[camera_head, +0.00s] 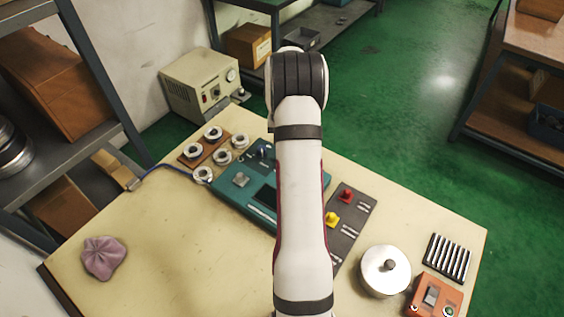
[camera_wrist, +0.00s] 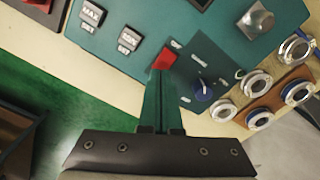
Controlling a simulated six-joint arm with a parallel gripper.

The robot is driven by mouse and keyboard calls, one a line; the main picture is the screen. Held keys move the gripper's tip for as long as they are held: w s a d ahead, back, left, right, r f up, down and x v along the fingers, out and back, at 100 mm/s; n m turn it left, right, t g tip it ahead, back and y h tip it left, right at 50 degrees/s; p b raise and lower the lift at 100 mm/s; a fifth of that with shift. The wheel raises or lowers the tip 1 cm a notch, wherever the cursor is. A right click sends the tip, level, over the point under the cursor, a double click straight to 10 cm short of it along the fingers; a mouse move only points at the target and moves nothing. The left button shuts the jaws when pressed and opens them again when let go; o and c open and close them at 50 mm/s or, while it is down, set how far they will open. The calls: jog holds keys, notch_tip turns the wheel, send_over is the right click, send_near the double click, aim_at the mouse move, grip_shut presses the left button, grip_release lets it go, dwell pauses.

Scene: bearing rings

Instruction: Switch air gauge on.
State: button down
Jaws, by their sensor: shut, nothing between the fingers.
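The air gauge is a teal panelled device (camera_head: 228,186) on the table in the head view, partly hidden behind my arm. In the wrist view its teal face (camera_wrist: 215,40) carries a red switch (camera_wrist: 168,57), a dark blue knob (camera_wrist: 203,93) and a grey metal knob (camera_wrist: 258,21). My gripper (camera_wrist: 162,76) is shut and empty. Its fingertips are just below the red switch in the wrist view; I cannot tell whether they touch it. The switch position is not clear. In the head view my gripper is hidden behind my arm.
Several bearing rings sit on a brown tray (camera_wrist: 276,97) beside the gauge. A beige box with a dial (camera_head: 196,84) stands behind. A pink cloth (camera_head: 103,257) lies left.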

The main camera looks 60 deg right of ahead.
jog(key=shift+f, duration=0.95)
dwell(0.6)
jog(key=shift+r, duration=0.15)
jog(key=shift+r, duration=3.4)
jog(key=w+a+r+n, duration=0.1)
jog(key=a+r, duration=0.3)
jog(key=a, duration=0.4)
jog(key=w+a+r+n, duration=0.15)
jog(key=a+r, duration=0.25)
jog(key=a, duration=0.4)
jog(key=s+a+r+n+y, duration=0.1)
jog(key=s+a+r, duration=0.15)
jog(key=a, duration=0.45)
jog(key=s+a+r+n, duration=0.1)
jog(key=s+a, duration=0.2)
jog(key=a, duration=0.5)
jog(key=s+a+f+n, duration=0.1)
jog(key=s+a+n, duration=0.1)
jog(key=s+a, duration=0.8)
jog(key=s, duration=0.2)
jog(key=shift+s+f+y, duration=0.2)
jog(key=shift+s+y, duration=0.15)
jog(key=shift+y, duration=0.05)
